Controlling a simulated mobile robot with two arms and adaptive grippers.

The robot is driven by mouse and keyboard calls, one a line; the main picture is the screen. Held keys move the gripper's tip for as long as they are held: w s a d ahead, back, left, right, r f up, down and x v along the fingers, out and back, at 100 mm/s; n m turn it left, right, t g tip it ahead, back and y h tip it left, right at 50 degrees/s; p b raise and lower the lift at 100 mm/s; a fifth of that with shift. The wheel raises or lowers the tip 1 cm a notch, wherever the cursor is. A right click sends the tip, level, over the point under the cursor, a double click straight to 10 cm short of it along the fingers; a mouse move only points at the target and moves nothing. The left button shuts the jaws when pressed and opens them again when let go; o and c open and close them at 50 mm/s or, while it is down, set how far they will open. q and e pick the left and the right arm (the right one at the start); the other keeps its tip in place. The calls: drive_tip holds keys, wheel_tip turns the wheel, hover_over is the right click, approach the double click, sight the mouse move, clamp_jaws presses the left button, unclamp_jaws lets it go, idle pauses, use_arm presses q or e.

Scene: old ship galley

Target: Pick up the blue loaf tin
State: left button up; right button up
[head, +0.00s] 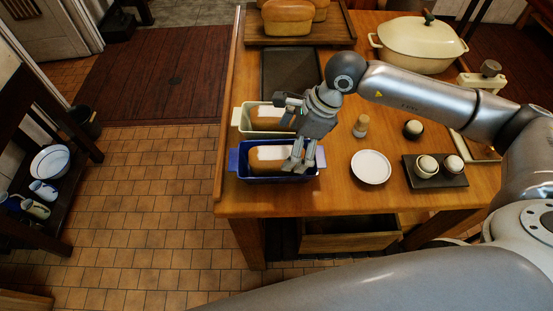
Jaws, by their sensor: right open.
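The blue loaf tin (276,179) stands near the left front corner of the wooden table, with a brown loaf (266,166) with a pale top in it. My right gripper (299,168) points down at the right end of this tin, its open fingers at or just over the tin's right end. I cannot tell whether they touch the tin. A cream loaf tin (240,117) with a similar loaf stands just behind the blue one, partly hidden by my gripper. My left gripper is not in view.
A white plate (371,167), a small shaker (361,126) and a dark tray (436,179) with cups lie to the right. A dark flat tray (291,70), a loaf board (338,29) and a cream pot (420,46) are behind. The table's left edge (222,160) is close to the tins.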

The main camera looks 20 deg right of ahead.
sight(281, 152)
drive_tip(key=shift+x, duration=0.8)
drive_tip(key=shift+w+a+f+p, duration=0.1)
drive_tip(key=shift+a+f+p, duration=0.15)
drive_tip(key=shift+p, duration=0.15)
drive_tip(key=p+x, duration=0.1)
drive_tip(key=x, duration=0.2)
drive_tip(key=shift+a+p, duration=0.3)
drive_tip(key=shift+p, duration=0.1)
drive_tip(key=shift+w+a+f, duration=0.1)
drive_tip(key=shift+f, duration=0.3)
drive_tip(key=shift+a+f, duration=0.1)
drive_tip(key=shift+f, duration=0.2)
drive_tip(key=shift+c, duration=0.7)
drive_tip(key=c, duration=0.5)
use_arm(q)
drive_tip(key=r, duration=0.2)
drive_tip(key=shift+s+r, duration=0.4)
use_arm(e)
drive_tip(key=shift+w, duration=0.1)
drive_tip(key=shift+c, duration=0.8)
